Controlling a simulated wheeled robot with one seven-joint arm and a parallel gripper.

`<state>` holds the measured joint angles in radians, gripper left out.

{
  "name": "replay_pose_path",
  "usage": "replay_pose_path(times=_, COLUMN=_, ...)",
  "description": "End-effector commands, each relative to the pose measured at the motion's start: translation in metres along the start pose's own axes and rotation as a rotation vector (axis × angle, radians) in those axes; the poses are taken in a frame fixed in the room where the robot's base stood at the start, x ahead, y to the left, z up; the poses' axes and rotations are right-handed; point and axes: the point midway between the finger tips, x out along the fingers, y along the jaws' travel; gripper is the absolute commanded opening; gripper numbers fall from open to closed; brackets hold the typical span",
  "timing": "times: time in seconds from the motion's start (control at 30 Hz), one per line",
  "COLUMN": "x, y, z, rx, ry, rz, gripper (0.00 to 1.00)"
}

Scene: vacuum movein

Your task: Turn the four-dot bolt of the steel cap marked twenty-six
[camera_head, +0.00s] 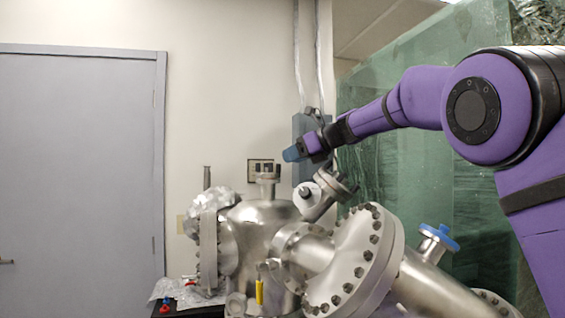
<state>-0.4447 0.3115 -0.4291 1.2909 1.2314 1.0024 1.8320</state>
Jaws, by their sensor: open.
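A steel vacuum chamber (262,222) stands low in the view with several bolted steel caps. The large cap (352,255) at the right has a ring of dark bolts around its rim. A smaller flange (335,187) sits on a tilted tube above it. Another bolted flange (208,250) stands edge-on at the left. No number or dot mark is readable, so I cannot tell which cap is twenty-six or which bolt has four dots.
A blue-handled valve (438,238) stands at the right, and a yellow part (259,292) is at the chamber's front. Crumpled foil (212,199) covers the left port. Greenish glass panels (400,165) stand behind my arm. The space before the grey door (75,170) is free.

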Motion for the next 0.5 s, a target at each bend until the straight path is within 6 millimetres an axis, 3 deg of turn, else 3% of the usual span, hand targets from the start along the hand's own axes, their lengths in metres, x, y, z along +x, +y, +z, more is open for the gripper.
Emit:
replay_pose_path(times=0.2, x=0.03, y=0.001, z=0.0, rx=-0.001, ry=0.001, rz=0.002, gripper=0.41)
replay_pose_path(times=0.5, x=0.04, y=0.0, z=0.0, rx=-0.001, ry=0.0, rz=0.0, gripper=0.41)
